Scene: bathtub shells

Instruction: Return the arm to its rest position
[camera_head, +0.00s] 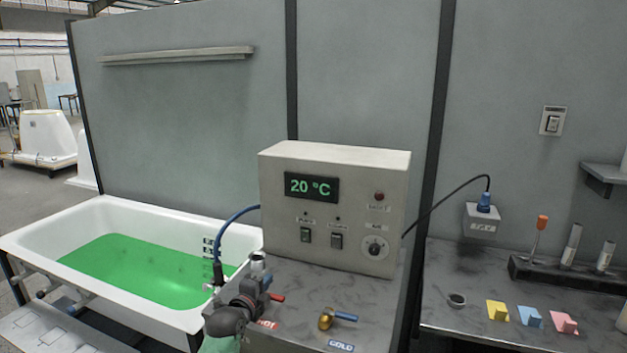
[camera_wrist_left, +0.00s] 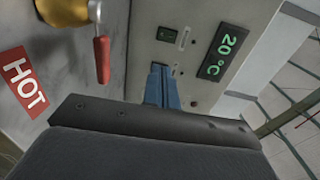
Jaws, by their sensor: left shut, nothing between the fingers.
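My left gripper (camera_head: 251,287) is near the tub's right end, in front of the grey control box (camera_head: 330,205) and beside the red-handled hot valve (camera_head: 276,297). In the left wrist view its blue fingers (camera_wrist_left: 162,86) are together, with nothing between them. They point toward the front of the control box, whose display reads 20 °C (camera_wrist_left: 222,52). The hot valve's red handle (camera_wrist_left: 102,60) and the HOT label (camera_wrist_left: 24,82) lie to the left in that view, apart from the fingers. My right gripper is not in view.
A white bathtub (camera_head: 130,215) holding green liquid (camera_head: 140,268) stands at the left. The blue-handled cold valve (camera_head: 338,317) stands right of the hot valve. A dark counter (camera_head: 465,270) at the right holds a rack (camera_head: 570,275) and yellow (camera_head: 497,311), blue (camera_head: 530,317) and pink (camera_head: 563,323) pieces.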

